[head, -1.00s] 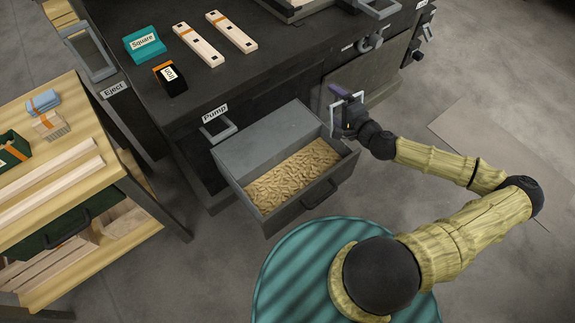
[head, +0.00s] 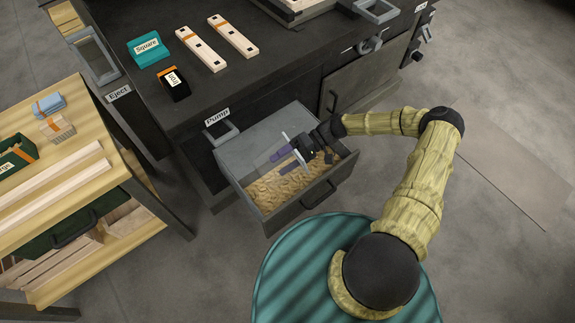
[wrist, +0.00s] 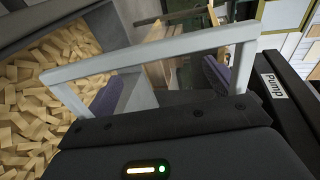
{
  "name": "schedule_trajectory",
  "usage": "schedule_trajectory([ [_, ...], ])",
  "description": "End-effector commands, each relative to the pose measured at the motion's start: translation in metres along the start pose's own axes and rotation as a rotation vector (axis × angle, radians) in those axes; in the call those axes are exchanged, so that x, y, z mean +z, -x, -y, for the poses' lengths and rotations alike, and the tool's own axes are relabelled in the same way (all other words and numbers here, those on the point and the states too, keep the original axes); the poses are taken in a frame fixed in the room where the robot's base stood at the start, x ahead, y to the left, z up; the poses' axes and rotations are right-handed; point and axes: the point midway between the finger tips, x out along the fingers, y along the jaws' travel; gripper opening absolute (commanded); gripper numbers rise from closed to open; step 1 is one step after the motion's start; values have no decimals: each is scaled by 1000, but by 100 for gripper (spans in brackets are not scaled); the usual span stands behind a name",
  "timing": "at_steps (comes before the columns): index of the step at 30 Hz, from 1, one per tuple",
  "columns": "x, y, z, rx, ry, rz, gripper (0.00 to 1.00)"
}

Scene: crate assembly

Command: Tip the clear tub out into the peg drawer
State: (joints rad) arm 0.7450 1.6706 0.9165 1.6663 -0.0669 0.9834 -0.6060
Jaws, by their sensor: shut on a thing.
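The peg drawer (head: 318,195), labelled Pump, is pulled out, and tan pegs (head: 280,188) cover its floor. My gripper (head: 286,152) is over the drawer, reaching in from the right. Its purple fingers are apart in the wrist view (wrist: 162,84) and shut on the clear tub. The tub (head: 268,170) is so see-through that only a faint pale patch shows beside the fingers above the pegs. I cannot make out its tilt or what is in it. The wrist view also shows pegs in the drawer (wrist: 65,32) at the left.
The dark bench (head: 225,85) above the drawer carries a teal Square box (head: 150,50), a black and orange Iron box (head: 173,84) and two pale drilled bars (head: 217,42). A wooden cart (head: 125,180) stands at the left. Open floor (head: 510,130) lies to the right.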

Motion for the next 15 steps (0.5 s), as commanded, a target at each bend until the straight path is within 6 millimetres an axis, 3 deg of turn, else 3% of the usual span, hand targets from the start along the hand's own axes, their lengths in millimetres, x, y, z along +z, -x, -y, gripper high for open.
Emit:
schedule_trajectory([
  [6,24,-1,11,2,66,266,67],
  [15,29,0,12,-3,75,302,67],
])
